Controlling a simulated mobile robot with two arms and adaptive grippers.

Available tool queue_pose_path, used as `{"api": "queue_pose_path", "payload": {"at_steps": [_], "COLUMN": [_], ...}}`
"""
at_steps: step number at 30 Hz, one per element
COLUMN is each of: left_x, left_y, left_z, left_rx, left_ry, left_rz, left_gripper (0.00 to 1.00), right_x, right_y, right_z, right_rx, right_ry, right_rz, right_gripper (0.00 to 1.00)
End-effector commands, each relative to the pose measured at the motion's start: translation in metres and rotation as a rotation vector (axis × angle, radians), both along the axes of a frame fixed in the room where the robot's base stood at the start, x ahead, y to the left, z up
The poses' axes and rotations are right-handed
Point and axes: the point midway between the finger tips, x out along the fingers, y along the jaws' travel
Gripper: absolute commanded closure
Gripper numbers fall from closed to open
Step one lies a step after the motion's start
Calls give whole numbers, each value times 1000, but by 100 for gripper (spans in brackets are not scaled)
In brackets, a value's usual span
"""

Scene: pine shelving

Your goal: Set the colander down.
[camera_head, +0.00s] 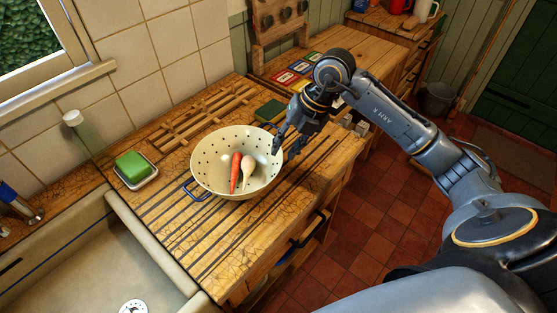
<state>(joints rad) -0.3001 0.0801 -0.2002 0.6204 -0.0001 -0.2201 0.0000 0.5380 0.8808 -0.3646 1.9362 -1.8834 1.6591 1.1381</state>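The cream colander (211,157) with dark holes and blue handles is upright on the grooved wooden drainboard (225,245), as far as I can see. An orange carrot (235,172) and a pale, bulb-shaped vegetable (248,169) lie inside it. One blue handle shows at its lower left; the opposite handle is mostly hidden by my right gripper. My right gripper (286,152) is at the colander's right rim, pointing down, with its two fingers apart. Whether the fingers touch the rim is unclear. My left gripper is out of view.
A green sponge (131,166) in a dish and a wooden rack (205,116) lie left of and behind the colander. The sink (95,265) is at the lower left. Coloured cards (293,73) lie behind my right arm. The board's front is clear.

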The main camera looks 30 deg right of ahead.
Motion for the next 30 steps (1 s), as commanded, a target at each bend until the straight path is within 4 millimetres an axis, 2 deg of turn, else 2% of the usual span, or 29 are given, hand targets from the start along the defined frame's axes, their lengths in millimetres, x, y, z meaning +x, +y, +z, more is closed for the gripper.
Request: {"api": "queue_pose_path", "payload": {"at_steps": [3,10,30], "left_x": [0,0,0], "left_y": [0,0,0], "left_z": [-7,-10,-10], "left_rx": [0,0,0], "left_ry": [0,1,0], "left_rz": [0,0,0], "left_gripper": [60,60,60], "right_x": [-4,-10,-11], "right_y": [-9,-18,-19], "right_z": [23,50,54], "right_rx": [-2,0,0], "right_ry": [-6,-2,1], "right_rz": [-1,0,0], "right_gripper": [72,72,72]}}
